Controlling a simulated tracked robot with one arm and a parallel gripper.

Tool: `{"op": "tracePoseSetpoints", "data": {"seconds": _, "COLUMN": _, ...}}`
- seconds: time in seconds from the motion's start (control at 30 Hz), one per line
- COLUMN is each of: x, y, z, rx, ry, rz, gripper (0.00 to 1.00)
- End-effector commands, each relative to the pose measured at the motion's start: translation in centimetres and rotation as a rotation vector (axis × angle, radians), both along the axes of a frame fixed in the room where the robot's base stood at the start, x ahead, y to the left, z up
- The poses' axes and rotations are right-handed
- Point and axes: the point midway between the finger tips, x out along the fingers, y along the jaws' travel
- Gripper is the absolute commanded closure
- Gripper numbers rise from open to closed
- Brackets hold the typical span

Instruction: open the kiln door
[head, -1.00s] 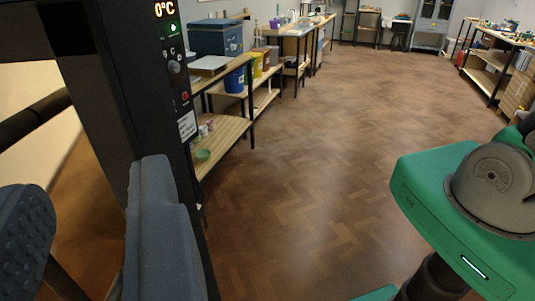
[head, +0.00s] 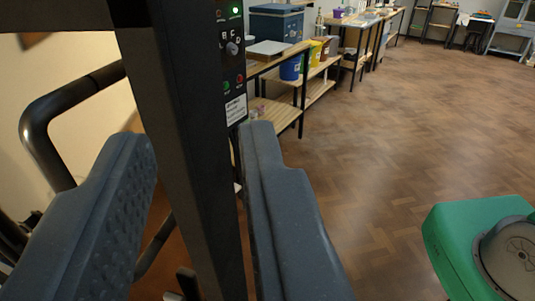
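The kiln shows as a dark upright post (head: 190,170) with a control panel (head: 232,50) on its right side. A black curved bar handle (head: 42,125) loops out to the left of the post. Its lower part passes behind my left finger. My gripper (head: 197,135) is open and empty. Its two blue-grey fingers point forward, and the post shows in the gap between them. The left finger overlaps the handle loop in the picture. I cannot tell whether either finger touches the handle or post. Most of the kiln door is out of view or hidden.
Wooden benches (head: 285,118) run along the wall behind the post, with a blue box (head: 276,24), a blue bucket (head: 290,68) and a yellow bucket (head: 315,52). My green base is at lower right.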

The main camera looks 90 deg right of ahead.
Motion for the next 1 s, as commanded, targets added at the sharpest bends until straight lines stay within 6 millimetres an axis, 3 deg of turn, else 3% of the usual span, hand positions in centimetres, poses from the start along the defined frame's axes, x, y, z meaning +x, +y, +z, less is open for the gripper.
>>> {"op": "tracePoseSetpoints", "data": {"seconds": 0.93, "x": -1.5, "y": -0.7, "z": 0.0, "rx": 0.004, "ry": 0.002, "rz": -0.010, "gripper": 0.74}}
{"op": "tracePoseSetpoints", "data": {"seconds": 1.0, "x": -1.4, "y": -0.7, "z": 0.0, "rx": 0.003, "ry": 0.000, "rz": -0.008, "gripper": 0.93}}
